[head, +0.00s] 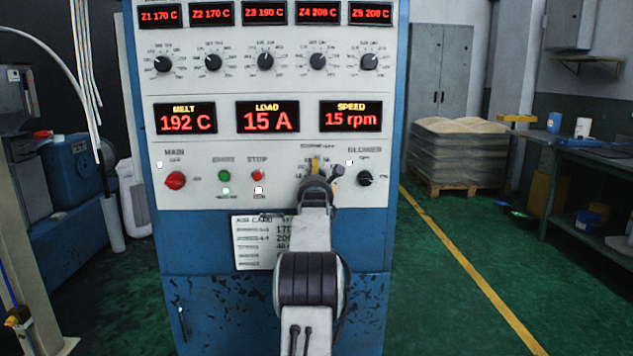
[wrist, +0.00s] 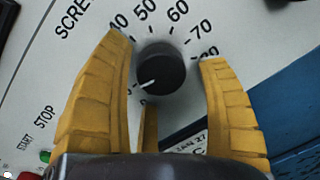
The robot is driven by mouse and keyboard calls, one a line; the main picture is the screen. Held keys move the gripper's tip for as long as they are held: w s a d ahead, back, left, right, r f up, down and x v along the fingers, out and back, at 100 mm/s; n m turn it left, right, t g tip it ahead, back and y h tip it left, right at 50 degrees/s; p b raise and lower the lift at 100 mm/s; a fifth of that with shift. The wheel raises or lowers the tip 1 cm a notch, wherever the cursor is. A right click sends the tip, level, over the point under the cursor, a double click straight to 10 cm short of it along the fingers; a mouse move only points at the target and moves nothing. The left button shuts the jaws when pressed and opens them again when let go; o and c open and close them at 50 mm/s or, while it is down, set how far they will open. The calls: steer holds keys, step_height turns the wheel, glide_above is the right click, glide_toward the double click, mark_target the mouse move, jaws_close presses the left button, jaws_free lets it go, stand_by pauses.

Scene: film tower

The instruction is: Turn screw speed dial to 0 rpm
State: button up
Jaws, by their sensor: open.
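The screw speed dial (wrist: 163,70) is a round black knob with a white pointer line, in the middle of the wrist view. The pointer aims to the lower left, near marks partly hidden by my fingers; 40 to 80 show around the top and right. My gripper (wrist: 167,50) is open, its yellow fingers on both sides of the knob, with another finger below; contact cannot be told. In the head view my gripper (head: 322,168) is at the panel and hides most of the dial. The speed display (head: 350,117) reads 15 rpm.
The red stop button (head: 257,175) and green start button (head: 224,175) lie left of my gripper. The blower knob (head: 365,178) is close on its right. The red main switch (head: 175,180) is farther left. Open green floor (head: 450,270) lies to the right.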

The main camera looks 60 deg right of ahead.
steer(key=shift+s+a, duration=0.15)
steer(key=v, duration=1.1)
steer(key=shift+s+a, duration=0.15)
steer(key=shift+a, duration=0.15)
stand_by(0.8)
steer(key=w+a+r+m+t+y+p, duration=0.1)
steer(key=w+a+r+m+y+p, duration=0.2)
steer(key=a, duration=0.4)
steer(key=w+a+r+m+y+p, duration=0.1)
steer(key=w+a+r+y+p, duration=0.1)
steer(key=w+a+p, duration=0.45)
steer(key=s+a+r+m+y+p, duration=0.2)
steer(key=a+m+y+p, duration=0.4)
steer(key=a, duration=1.3)
steer(key=s+a+r+m+g+y+p, duration=0.1)
steer(key=s+a+m+g+y+p, duration=0.4)
steer(key=s+a+p, duration=0.8)
steer(key=s+a+m+g, duration=0.1)
steer(key=s+a+m, duration=0.2)
steer(key=s+a, duration=0.4)
steer(key=shift+a+r+m+p, duration=0.3)
steer(key=shift+a+r+p, duration=0.05)
steer(key=shift+a, duration=0.6)
